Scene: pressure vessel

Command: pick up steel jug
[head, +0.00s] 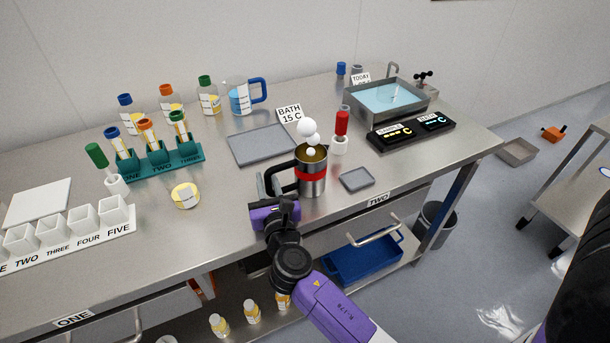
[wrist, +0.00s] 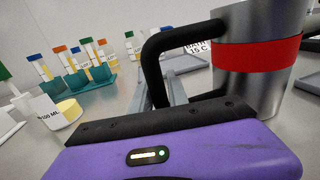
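The steel jug (head: 312,184) stands upright on the bench near its front edge. It has a red band, a black handle on its left side and a yellowish-brown content at its mouth. White balls, like puffs of steam, show above it. In the wrist view the jug (wrist: 258,75) fills the right side, with its handle (wrist: 152,60) reaching left. My gripper (head: 268,188) is low at the handle, left of the jug body. In the wrist view its grey fingers (wrist: 160,92) appear on either side of the handle's lower part. Whether they press on it is unclear.
A yellow-topped pot (head: 186,196) and a teal tube rack (head: 160,163) stand left.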

